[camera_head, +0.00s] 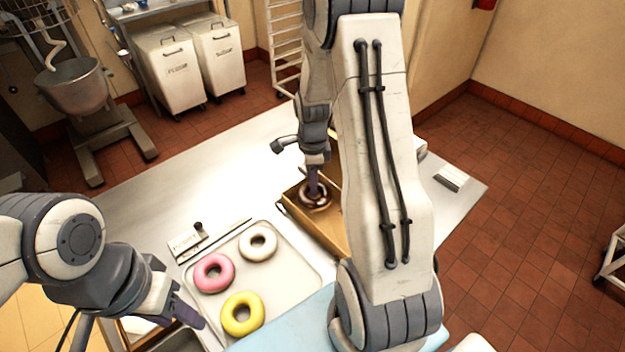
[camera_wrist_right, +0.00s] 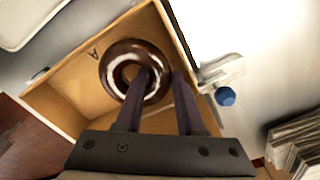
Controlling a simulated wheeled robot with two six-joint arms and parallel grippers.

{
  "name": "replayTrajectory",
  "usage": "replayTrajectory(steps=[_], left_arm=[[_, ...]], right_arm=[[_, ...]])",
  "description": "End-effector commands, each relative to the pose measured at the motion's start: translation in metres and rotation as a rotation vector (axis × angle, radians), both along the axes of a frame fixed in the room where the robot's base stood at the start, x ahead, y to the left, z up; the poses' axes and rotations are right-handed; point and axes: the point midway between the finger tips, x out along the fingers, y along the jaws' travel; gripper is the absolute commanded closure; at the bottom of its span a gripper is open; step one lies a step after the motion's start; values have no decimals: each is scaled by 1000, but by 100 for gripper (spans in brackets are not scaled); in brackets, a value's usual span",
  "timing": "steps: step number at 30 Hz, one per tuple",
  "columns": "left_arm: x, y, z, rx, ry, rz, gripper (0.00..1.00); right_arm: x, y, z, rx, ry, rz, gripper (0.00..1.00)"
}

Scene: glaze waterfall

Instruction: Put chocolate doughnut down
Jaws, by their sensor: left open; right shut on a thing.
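The chocolate doughnut (camera_head: 316,203) is dark and glossy and is at my right gripper (camera_head: 314,186), within the outline of an open cardboard box. In the right wrist view the doughnut (camera_wrist_right: 118,60) shows between and ahead of the fingers of my right gripper (camera_wrist_right: 163,85), which is shut on its near side. The box (camera_head: 328,232) also shows in the right wrist view (camera_wrist_right: 62,92), with its floor visible around the doughnut. I cannot tell whether the doughnut touches the box floor. My left gripper (camera_head: 190,312) is open and empty at the lower left, beside the tray.
A tray (camera_head: 292,262) holds a pink doughnut (camera_head: 214,272), a white doughnut (camera_head: 258,241) and a yellow doughnut (camera_head: 242,313). A paper stack (camera_head: 452,178) lies at right. The table's far left area is clear.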

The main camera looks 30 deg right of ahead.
Motion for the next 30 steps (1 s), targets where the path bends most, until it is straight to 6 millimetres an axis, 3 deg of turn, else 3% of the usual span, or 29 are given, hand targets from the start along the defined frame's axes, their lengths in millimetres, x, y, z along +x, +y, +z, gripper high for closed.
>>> replayTrajectory(steps=[21, 22, 23, 30], left_arm=[[0, 0, -7, 0, 0, 0, 50], [0, 0, -7, 0, 0, 0, 50], [0, 0, -7, 0, 0, -1, 50], [0, 0, -7, 0, 0, 0, 50]], right_arm=[[0, 0, -12, 0, -1, 0, 100], [0, 0, -12, 0, -1, 0, 59], [0, 0, -12, 0, -1, 0, 50], [0, 0, -12, 0, -1, 0, 50]])
